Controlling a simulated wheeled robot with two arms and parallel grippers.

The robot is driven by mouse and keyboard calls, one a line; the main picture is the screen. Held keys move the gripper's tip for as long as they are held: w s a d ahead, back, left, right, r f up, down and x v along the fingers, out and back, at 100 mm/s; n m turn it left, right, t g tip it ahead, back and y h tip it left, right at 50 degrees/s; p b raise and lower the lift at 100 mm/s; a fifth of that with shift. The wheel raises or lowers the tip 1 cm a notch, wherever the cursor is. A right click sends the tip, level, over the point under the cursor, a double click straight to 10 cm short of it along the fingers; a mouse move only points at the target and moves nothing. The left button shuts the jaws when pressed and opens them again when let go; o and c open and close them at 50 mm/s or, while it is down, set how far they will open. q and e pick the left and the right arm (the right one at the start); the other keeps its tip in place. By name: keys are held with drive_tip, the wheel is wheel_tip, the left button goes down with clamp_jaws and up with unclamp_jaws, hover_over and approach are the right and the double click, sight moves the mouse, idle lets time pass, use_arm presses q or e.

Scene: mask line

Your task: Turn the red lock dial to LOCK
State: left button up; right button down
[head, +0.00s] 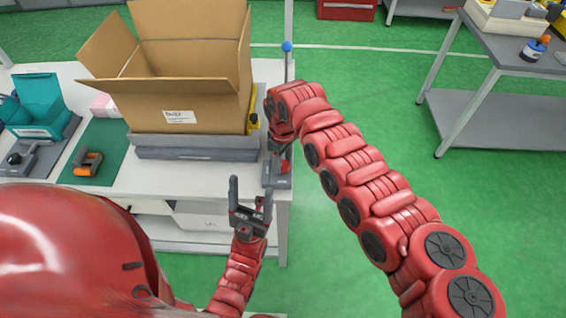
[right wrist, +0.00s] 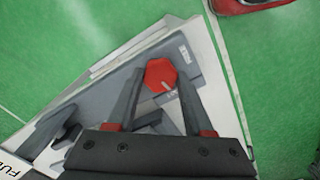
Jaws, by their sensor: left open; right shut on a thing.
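The red lock dial (right wrist: 160,73) is an eight-sided knob with a pale pointer mark, on a grey plate (right wrist: 208,82) in the right wrist view. My right gripper (right wrist: 157,77) has its two fingers on either side of the dial and is shut on it. In the head view my right gripper (head: 281,146) reaches down at the table's right edge, over a grey unit (head: 272,176); the arm hides most of the dial there. The dial's lettering cannot be read. My left gripper (head: 251,192) is open and empty, in front of the table.
An open cardboard box (head: 180,105) stands on a grey platform (head: 190,150) left of the unit. A blue-tipped post (head: 287,47) rises behind my right gripper. A scanner (head: 88,163) lies on a green mat (head: 108,142).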

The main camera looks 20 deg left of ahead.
sight(283, 164)
drive_tip(key=shift+m, duration=0.8)
drive_tip(key=shift+c, duration=1.4)
unclamp_jaws()
drive_tip(key=shift+r+b, duration=0.1)
drive_tip(key=shift+b, duration=0.2)
drive_tip(key=shift+r, duration=0.35)
wheel_tip(283, 164, up, 16)
drive_tip(key=b, duration=0.3)
drive_tip(key=shift+r, duration=0.25)
